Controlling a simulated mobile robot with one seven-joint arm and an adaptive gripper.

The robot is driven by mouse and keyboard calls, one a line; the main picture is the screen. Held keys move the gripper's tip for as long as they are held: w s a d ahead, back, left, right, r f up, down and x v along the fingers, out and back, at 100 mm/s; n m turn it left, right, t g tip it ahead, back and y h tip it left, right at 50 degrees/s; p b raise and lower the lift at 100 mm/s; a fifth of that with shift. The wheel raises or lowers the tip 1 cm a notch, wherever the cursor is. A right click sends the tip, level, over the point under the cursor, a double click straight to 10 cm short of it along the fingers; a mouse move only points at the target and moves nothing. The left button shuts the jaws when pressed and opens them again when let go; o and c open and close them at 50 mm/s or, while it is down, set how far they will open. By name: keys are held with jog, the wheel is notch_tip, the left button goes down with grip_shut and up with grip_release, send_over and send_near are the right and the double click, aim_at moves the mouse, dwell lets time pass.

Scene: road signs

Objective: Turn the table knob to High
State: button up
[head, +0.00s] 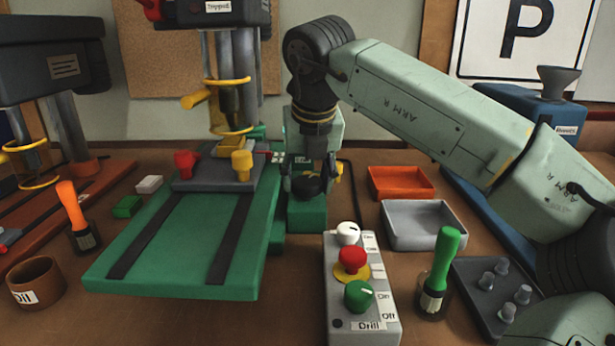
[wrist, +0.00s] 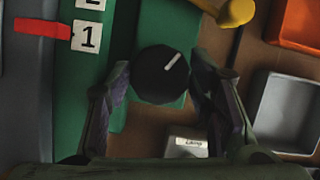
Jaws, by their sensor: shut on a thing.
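The table knob is a round black knob (head: 307,187) on the green block beside the green drill table (head: 170,240). In the wrist view the knob (wrist: 158,75) shows a white pointer line, which points up and to the right. My gripper (head: 310,172) reaches straight down over the knob. In the wrist view its fingers (wrist: 160,88) stand on both sides of the knob and are shut on it. I cannot see a High mark in either view. The labels "1" (wrist: 86,37) and "2" lie left of the knob, with a red pointer at the "1".
A grey control box (head: 365,290) with white, red and green knobs stands in front. An orange tray (head: 400,182) and a grey tray (head: 422,224) lie to the right. A green-handled brush (head: 440,270) stands near the box. The drill press (head: 222,70) rises behind the table.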

jog(key=o, duration=1.1)
jog(key=shift+s+r, duration=0.1)
jog(key=shift+r, duration=0.5)
jog(key=v, duration=0.6)
jog(key=shift+s+d+r, duration=0.25)
jog(key=shift+r, duration=0.1)
